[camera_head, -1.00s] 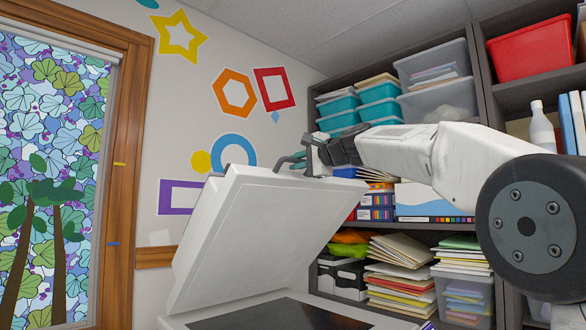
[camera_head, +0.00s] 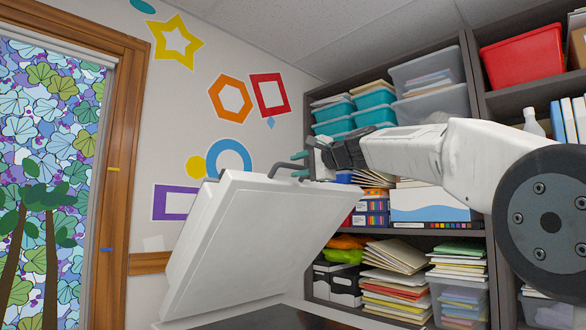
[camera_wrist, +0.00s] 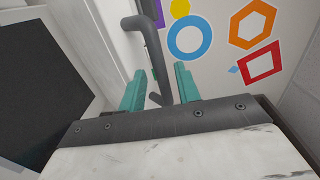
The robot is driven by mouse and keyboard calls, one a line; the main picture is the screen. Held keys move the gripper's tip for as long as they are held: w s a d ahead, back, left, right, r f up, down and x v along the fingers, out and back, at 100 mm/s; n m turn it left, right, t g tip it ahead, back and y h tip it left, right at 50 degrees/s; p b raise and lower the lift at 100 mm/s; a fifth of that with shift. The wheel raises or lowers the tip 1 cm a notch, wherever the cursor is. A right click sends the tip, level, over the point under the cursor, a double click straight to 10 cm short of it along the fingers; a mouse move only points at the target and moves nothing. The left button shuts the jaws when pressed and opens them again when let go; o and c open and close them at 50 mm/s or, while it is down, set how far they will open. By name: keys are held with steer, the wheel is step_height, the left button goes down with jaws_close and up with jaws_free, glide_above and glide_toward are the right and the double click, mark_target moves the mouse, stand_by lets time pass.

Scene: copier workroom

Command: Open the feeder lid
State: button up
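The white feeder lid (camera_head: 250,245) stands raised and steeply tilted over the copier, above its dark glass (camera_head: 265,318). A grey bar handle (camera_head: 272,169) projects from the lid's upper edge; it also shows in the wrist view (camera_wrist: 130,45). My gripper (camera_head: 299,165) is at the handle's right end, level with the lid's top edge. In the wrist view my gripper (camera_wrist: 160,69) has its two teal fingers spread apart. Part of the handle lies in the gap between them, with space visible on both sides. Contact with the handle cannot be made out.
Dark shelves (camera_head: 470,100) with bins, papers and folders stand behind my arm at the right. A wall with coloured paper shapes and a wood-framed window (camera_head: 45,170) are at the left. Open air lies above the lid.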

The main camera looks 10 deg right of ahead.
steer(key=v, duration=0.5)
stand_by(0.4)
steer(key=s+d+f+n+g+h, duration=0.15)
steer(key=s+f, duration=0.25)
steer(key=f, duration=0.4)
steer(key=s+f+n+g+h, duration=0.1)
steer(key=s+f+n+g, duration=0.2)
steer(key=f, duration=0.5)
steer(key=s+d+f+n+g+h, duration=0.1)
steer(key=s+f+g+h, duration=0.15)
steer(key=s+f, duration=0.45)
steer(key=s+d+f+n+g+h, duration=0.1)
steer(key=s+d+f+h, duration=0.1)
steer(key=s+f, duration=0.6)
steer(key=s+d+f+n+g+h, duration=0.1)
steer(key=s+d+f, duration=0.3)
steer(key=s+f, duration=0.4)
steer(key=s+d+f+n+g+h, duration=0.2)
steer(key=s+f, duration=0.6)
steer(key=s, duration=0.9)
steer(key=shift+d+f+n+g+h, duration=0.3)
steer(key=shift+d+n+g, duration=0.25)
steer(key=shift+d, duration=0.45)
